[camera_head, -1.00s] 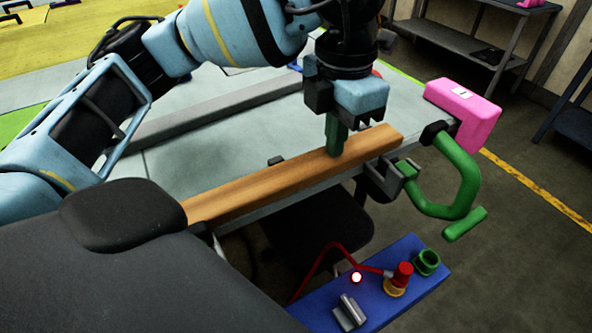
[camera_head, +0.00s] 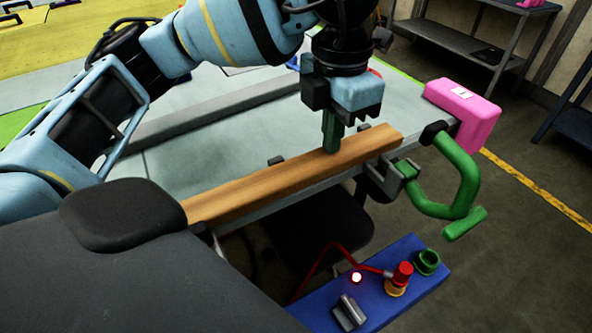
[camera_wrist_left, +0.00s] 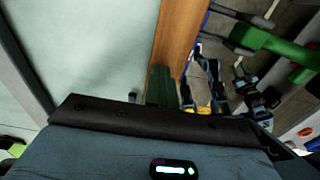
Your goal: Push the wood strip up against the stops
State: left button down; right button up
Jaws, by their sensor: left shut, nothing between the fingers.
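The long wood strip (camera_head: 270,184) lies along the table's front edge, running from lower left to upper right. It also shows in the left wrist view (camera_wrist_left: 178,35). My left gripper (camera_head: 331,140) points down with its green fingers shut and empty. Its fingertips are at the strip's rear side; I cannot tell whether they touch it. Any other stops are not clearly visible. My right gripper is out of view.
A clamp with a green handle (camera_head: 461,180) is at the table's right end, beside a pink block (camera_head: 468,112). A grey bar (camera_head: 225,107) lies across the table (camera_head: 190,155), with bare surface before it. A blue board (camera_head: 376,297) with small parts is below.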

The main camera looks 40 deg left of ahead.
pick_arm(q)
jog(key=shift+w+a, duration=0.15)
jog(key=shift+a, duration=0.2)
dwell(0.3)
jog(key=c, duration=2.1)
grip_release()
jog(key=shift+c, duration=0.2)
jog(key=o, duration=1.3)
notch_tip(320, 180, up, 7)
jog(key=p, duration=0.4)
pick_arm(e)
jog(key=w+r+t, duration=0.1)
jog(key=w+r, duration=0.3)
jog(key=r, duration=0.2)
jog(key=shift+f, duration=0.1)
